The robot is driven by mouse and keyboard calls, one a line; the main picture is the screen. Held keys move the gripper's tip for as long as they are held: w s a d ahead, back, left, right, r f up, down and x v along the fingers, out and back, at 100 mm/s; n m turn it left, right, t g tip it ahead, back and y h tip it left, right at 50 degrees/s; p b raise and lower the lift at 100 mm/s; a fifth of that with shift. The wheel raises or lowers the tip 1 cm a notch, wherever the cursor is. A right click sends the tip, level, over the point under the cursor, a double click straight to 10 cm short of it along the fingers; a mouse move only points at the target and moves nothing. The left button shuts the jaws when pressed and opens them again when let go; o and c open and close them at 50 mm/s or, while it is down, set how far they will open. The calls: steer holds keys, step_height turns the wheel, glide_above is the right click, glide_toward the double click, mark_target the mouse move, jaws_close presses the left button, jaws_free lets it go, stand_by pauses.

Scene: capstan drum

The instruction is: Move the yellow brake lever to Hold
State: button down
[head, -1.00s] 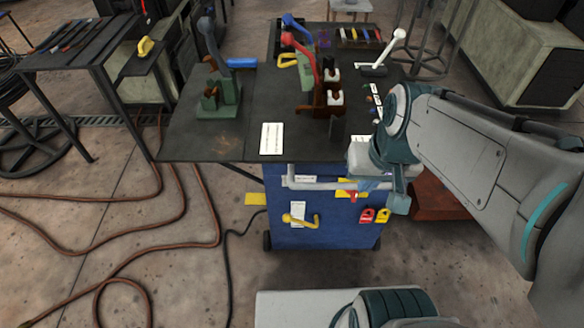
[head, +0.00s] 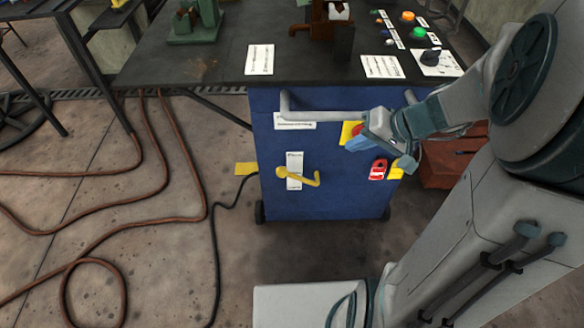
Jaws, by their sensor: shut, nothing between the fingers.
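The yellow brake lever (head: 298,176) is on the front face of the blue cabinet (head: 325,205), left of its middle. My gripper (head: 352,146) is shut and empty, in front of the upper right part of the cabinet. It is above and to the right of the lever and apart from it. The fingertips point left and are small in view.
A grey rail (head: 335,116) runs across the cabinet top, close to my gripper. The dark table top (head: 215,68) overhangs above. Brown hoses (head: 198,180) lie on the floor at left. The space before the lever is clear.

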mark_target(286, 171)
steer(key=b+x, duration=0.7)
steer(key=x, duration=1.6)
steer(key=shift+w+f+b, duration=0.1)
steer(key=shift+f+b, duration=0.05)
steer(key=shift+b, duration=0.2)
steer(key=shift+w+a+f, duration=0.2)
steer(key=shift+a+f, duration=0.1)
steer(key=shift+f, duration=0.05)
